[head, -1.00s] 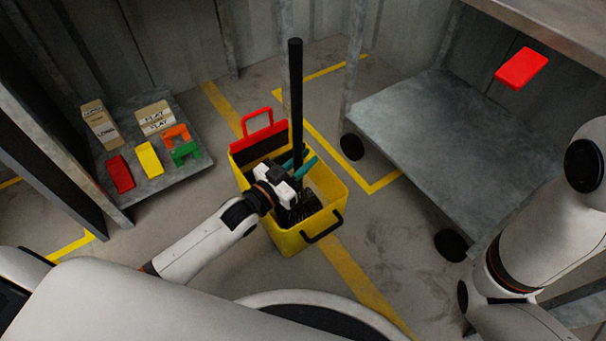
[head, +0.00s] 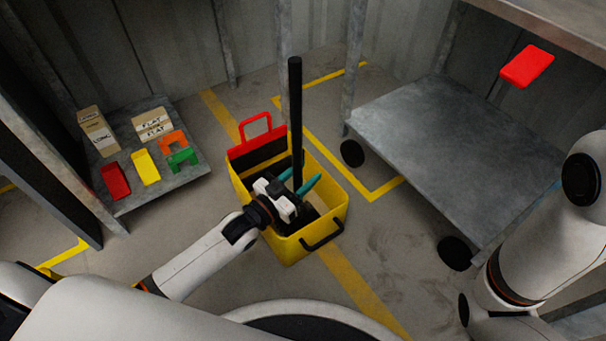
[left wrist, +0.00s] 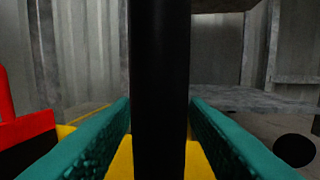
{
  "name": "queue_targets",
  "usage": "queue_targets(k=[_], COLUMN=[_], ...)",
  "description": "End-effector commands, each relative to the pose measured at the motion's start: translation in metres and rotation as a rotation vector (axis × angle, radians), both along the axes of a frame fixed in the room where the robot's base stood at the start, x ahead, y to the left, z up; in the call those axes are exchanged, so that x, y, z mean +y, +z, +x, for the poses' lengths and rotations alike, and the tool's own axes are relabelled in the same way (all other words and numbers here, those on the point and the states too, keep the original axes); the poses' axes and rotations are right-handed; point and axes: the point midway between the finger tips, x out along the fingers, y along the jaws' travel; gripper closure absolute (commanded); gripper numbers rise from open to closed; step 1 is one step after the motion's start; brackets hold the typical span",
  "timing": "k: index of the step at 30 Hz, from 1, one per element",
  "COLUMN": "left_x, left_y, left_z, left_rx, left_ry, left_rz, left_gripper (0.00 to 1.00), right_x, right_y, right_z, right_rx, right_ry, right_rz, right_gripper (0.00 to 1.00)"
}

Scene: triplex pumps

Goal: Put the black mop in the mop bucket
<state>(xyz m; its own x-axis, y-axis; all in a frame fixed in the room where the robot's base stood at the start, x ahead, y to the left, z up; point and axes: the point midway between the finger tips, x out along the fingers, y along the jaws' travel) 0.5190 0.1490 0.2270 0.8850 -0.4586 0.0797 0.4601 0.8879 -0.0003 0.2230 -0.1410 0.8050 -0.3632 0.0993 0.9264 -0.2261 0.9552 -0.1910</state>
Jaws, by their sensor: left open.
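The black mop (head: 296,104) stands nearly upright in the yellow mop bucket (head: 290,252), its long handle rising above the rim. The mop head is low inside the bucket and mostly hidden by my gripper and the bucket wall. My left gripper (head: 301,183) is over the bucket, with its teal fingers open on either side of the handle. In the left wrist view the black handle (left wrist: 160,80) stands between the two fingers, with a visible gap at each side. My right arm shows at the right, but its gripper is out of view.
The bucket's red wringer handle (head: 256,126) is at its back. A metal cart shelf (head: 440,140) stands to the right, with a red object (head: 527,67) above it.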

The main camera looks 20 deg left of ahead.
Motion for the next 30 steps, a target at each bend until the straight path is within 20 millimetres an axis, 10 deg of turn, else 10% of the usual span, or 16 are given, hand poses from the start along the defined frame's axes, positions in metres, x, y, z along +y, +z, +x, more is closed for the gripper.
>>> queue_targets(k=[18,30], left_x=[0.047,0.055], left_y=[-0.003,-0.007], left_z=[-0.091,-0.106], left_rx=[0.004,-0.001], left_ry=[0.001,0.0], left_rz=[0.002,0.0], left_gripper=[0.59,0.59], right_x=[0.0,0.0], right_y=[0.056,0.054], right_z=[-0.001,0.008], right_rx=[-0.003,0.022], right_ry=[-0.001,0.0], right_rz=[0.0,0.002], right_gripper=[0.42,0.42])
